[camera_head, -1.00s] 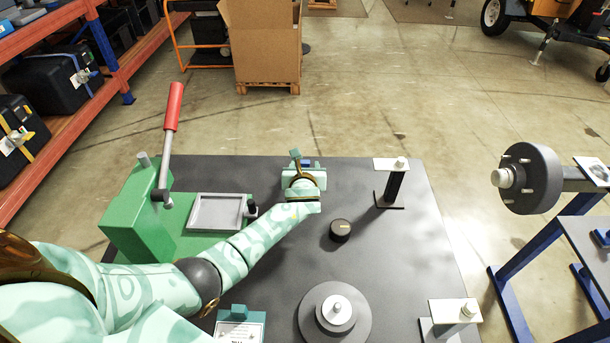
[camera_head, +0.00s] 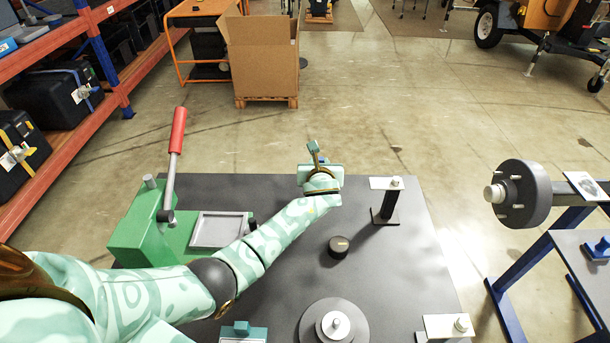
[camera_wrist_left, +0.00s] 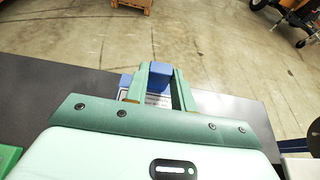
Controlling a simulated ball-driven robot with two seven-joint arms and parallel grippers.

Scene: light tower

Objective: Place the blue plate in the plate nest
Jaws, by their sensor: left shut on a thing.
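My left gripper (camera_head: 318,152) is over the far edge of the dark table (camera_head: 290,270). In the left wrist view, its two teal fingers are shut on a blue block-like part (camera_wrist_left: 159,74), which I take as the blue plate's grip. Most of the plate is hidden behind the fingers and wrist; a small pale patch shows between the fingers. A shallow grey square frame (camera_head: 219,244) on the green lever press (camera_head: 140,232) looks like the plate nest; it appears empty, left of my left forearm. My right gripper is not in view.
A red-handled lever (camera_head: 177,130) rises from the press. A dark post with a pale top (camera_head: 386,205), a black knob (camera_head: 339,247) and a round stepped disc (camera_head: 334,325) stand on the table. A wheel hub (camera_head: 520,194) stands beyond the right edge.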

